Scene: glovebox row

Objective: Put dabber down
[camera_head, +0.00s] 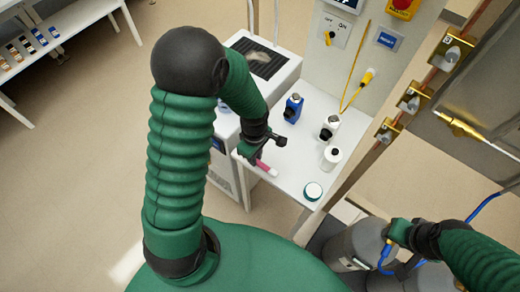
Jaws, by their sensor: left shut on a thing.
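The dabber (268,169), a small pink and white stick, shows at the left edge of a white shelf. My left gripper (257,158) is shut on its upper end, and the black jaws hide that end. The dabber lies at a slant over the shelf top (291,173); I cannot tell whether it touches the surface. My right gripper (393,240) is at the lower right, above grey gas cylinders, and its jaws are too unclear to read.
Grey cylinders (352,246) with a blue hose are at lower right. The shelf's front left is clear.

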